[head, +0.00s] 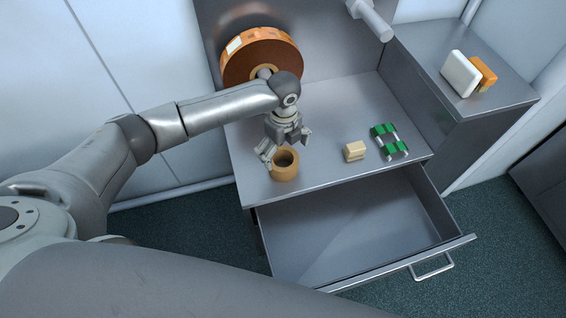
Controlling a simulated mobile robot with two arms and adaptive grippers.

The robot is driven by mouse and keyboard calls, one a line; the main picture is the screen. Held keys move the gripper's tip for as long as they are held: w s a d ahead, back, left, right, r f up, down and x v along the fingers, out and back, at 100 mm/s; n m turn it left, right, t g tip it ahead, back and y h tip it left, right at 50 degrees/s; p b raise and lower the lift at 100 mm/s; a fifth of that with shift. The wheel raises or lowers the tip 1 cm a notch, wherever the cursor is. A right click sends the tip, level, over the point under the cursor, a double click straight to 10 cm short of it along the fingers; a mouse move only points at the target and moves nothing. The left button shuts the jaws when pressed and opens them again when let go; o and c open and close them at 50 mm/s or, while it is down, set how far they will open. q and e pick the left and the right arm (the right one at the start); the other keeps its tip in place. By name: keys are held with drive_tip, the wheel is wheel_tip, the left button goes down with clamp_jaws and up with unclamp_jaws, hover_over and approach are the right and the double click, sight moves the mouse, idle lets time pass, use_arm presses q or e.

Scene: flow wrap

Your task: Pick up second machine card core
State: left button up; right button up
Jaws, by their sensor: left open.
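A tan cardboard ring-shaped core (285,168) stands on the grey machine shelf near its front left edge, its dark hole facing up. My left gripper (284,153) is directly above and around the back of the core, with its fingers open and pointing down. One finger is by the core's left side and the other is to the right, above the shelf. I cannot tell whether a finger touches the core. A large brown and orange film roll (258,58) is mounted on the back panel behind my left wrist. My right gripper is not in view.
A small cream block (354,151) and a green and white object (389,141) lie on the shelf (345,100) to the right. An open, empty drawer (350,225) juts out below. White and orange boxes (461,73) stand on the right cabinet.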

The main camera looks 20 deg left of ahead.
sight(284, 160)
use_arm(q)
drive_tip(key=f, duration=0.4)
drive_tip(key=shift+s+d+f, duration=0.1)
drive_tip(key=shift+s+f, duration=0.1)
drive_tip(key=shift+f, duration=0.4)
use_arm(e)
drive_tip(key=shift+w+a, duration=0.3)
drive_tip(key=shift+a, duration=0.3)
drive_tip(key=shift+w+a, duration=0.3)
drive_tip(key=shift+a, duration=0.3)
use_arm(q)
drive_tip(key=shift+c, duration=0.3)
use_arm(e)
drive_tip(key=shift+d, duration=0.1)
use_arm(q)
drive_tip(key=c, duration=1.1)
drive_tip(key=shift+r, duration=0.1)
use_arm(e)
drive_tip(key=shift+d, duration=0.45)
use_arm(q)
drive_tip(key=shift+r, duration=0.1)
